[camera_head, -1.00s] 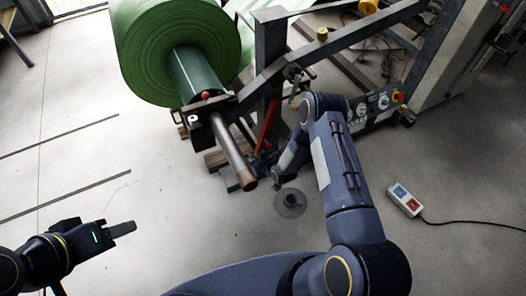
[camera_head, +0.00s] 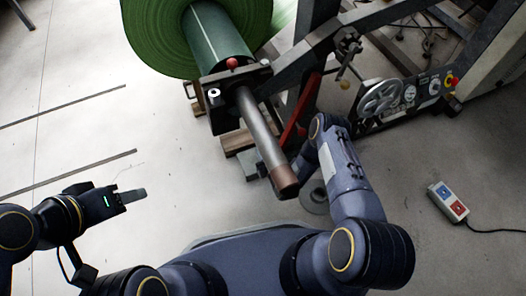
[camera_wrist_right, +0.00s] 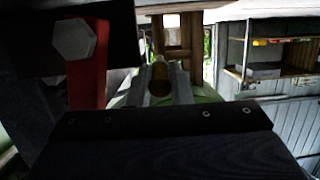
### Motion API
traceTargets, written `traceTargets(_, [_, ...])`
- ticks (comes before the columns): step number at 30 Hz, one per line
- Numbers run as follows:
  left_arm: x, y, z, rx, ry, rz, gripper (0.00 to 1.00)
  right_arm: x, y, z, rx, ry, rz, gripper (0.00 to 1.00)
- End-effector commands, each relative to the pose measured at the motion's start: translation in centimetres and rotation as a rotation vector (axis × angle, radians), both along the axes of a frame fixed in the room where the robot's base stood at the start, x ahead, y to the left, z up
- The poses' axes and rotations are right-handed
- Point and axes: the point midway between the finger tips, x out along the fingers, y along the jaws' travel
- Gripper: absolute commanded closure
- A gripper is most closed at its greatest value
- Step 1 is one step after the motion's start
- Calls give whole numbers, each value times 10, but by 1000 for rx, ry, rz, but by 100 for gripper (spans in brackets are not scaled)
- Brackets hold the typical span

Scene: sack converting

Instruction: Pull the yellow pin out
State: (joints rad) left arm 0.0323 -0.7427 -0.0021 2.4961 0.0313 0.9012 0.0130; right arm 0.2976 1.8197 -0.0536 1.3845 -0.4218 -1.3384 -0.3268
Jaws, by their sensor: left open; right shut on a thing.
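In the right wrist view, my right gripper (camera_wrist_right: 160,86) is shut on the yellow pin (camera_wrist_right: 160,76), a dull yellow, round-ended piece between its two grey fingers. In the head view the pin and right gripper are hidden; my right forearm runs behind the steel tube's brown end. My left gripper (camera_head: 136,195) is open and empty at the lower left, over bare floor, seen side-on and far from the stand.
A green roll (camera_head: 165,35) sits on a shaft, with a steel tube (camera_head: 262,135) sticking out towards me. A red lever (camera_head: 301,112) stands beside it; it also shows in the right wrist view (camera_wrist_right: 88,75). A pendant (camera_head: 447,202) with a cable lies at right. Left floor is mostly clear.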

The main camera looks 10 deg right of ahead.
Motion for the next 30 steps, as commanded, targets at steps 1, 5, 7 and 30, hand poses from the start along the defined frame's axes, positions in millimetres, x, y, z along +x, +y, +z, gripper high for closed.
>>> traceTargets(1, [0,0,-4,0,0,0,54,0,0,-5,0,0,0,100])
traceTargets(5, [0,0,-12,0,0,0,54,0,0,-15,0,1,0,100])
traceTargets(7, [0,0,-17,0,0,0,54,0,0,-21,0,1,0,100])
traceTargets(30, [0,0,-44,0,0,0,54,0,0,-56,0,1,1,80])
